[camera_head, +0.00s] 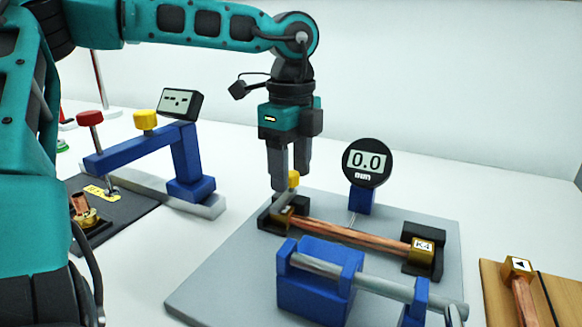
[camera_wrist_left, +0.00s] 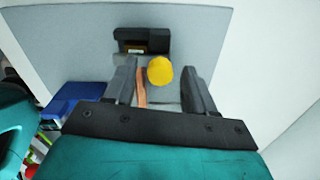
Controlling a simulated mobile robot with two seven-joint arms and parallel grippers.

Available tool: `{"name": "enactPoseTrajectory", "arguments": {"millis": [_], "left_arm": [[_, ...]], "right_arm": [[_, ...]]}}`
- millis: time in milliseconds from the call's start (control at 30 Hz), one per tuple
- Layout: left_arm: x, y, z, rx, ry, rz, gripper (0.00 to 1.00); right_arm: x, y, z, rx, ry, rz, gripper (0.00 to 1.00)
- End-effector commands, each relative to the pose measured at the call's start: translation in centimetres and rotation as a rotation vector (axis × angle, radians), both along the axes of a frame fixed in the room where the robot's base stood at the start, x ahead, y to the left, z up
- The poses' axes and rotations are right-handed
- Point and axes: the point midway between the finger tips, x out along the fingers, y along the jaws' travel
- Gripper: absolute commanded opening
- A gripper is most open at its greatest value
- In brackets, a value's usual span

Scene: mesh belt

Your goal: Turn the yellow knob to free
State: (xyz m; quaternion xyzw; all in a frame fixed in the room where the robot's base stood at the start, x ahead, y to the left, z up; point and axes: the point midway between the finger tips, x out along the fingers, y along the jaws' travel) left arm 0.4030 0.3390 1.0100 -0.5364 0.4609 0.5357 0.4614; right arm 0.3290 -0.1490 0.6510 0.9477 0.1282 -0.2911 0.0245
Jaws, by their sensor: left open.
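A small yellow knob (camera_head: 293,179) stands at the left end of the copper-coloured bar (camera_head: 345,235) on the grey plate (camera_head: 215,270). In the left wrist view the knob (camera_wrist_left: 160,70) is a round yellow top between my two finger tips. My left gripper (camera_head: 290,180) points down over it, open; the fingers partly cover the knob in the head view. I see a gap on each side of the knob in the wrist view; how deep the fingers reach is unclear. My right gripper is not in view.
A round gauge reading 0.0 (camera_head: 367,163) stands behind the bar. A blue clamp block with a grey rod (camera_head: 320,280) is in front. Left is a blue arm fixture (camera_head: 140,150) with another yellow knob (camera_head: 145,120) and a red knob (camera_head: 90,118). A wooden board (camera_head: 495,295) lies right.

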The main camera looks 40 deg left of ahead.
Motion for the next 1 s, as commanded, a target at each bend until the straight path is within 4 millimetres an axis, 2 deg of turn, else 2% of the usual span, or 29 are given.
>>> {"name": "enactPoseTrajectory", "arguments": {"millis": [167,700,1000], "left_arm": [[0.00,0.01,0.01,0.000,0.000,0.000,0.53],[0.00,0.02,0.04,0.001,0.000,0.000,0.01],[0.01,0.02,0.03,0.001,0.000,-0.029,0.00]], "right_arm": [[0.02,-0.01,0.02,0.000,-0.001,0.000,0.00],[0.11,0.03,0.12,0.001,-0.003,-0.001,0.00],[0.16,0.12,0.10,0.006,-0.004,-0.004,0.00]]}}
